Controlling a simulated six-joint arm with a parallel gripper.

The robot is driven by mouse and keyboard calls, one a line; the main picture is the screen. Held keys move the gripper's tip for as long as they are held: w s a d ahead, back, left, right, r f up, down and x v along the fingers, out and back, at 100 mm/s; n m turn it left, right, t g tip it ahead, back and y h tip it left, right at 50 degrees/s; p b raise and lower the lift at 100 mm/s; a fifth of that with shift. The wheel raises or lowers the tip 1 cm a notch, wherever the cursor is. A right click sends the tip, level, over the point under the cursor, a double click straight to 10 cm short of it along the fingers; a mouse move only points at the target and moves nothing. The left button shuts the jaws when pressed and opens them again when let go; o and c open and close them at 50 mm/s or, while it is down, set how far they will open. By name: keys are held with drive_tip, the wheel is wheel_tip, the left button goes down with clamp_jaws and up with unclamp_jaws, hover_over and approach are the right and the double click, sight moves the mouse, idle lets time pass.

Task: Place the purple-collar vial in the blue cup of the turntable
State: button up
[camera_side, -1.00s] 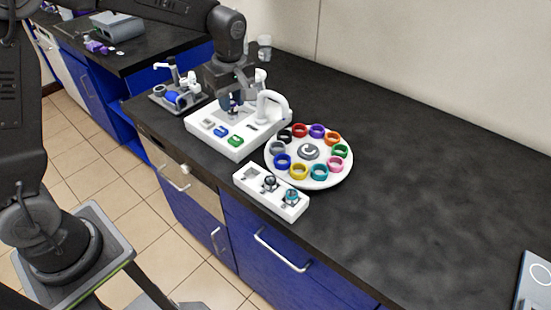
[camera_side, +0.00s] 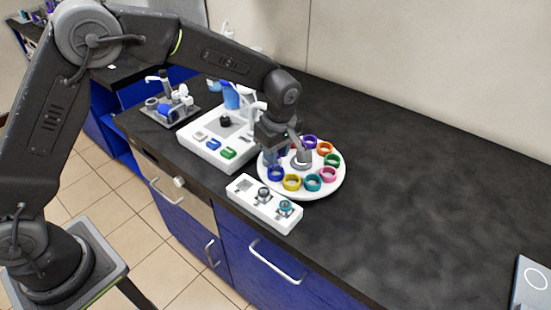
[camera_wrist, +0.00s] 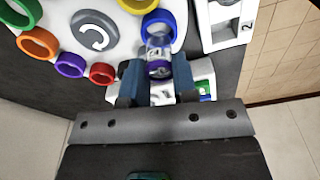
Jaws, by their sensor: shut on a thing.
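The purple-collar vial (camera_wrist: 160,70) is clear with a purple band, and sits between the two blue-grey fingers of my gripper (camera_wrist: 158,80) in the wrist view. My gripper is shut on it. In the side view my gripper (camera_side: 272,156) is over the left part of the white turntable (camera_side: 330,187); the vial is hard to make out there. The blue cup (camera_side: 276,174) is at the turntable's front left, just below my gripper. In the wrist view the blue cup (camera_wrist: 163,21) is just above the vial's far end. I cannot tell the height gap between them.
Other coloured cups ring the turntable, with yellow (camera_side: 292,183) beside blue. A white block with two vials (camera_side: 264,204) stands in front. A white station (camera_side: 207,152) stands left, close to my gripper.

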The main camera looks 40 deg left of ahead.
drive_tip(key=shift+f, duration=1.3)
drive_tip(key=shift+f, duration=0.1)
drive_tip(key=o, duration=0.9)
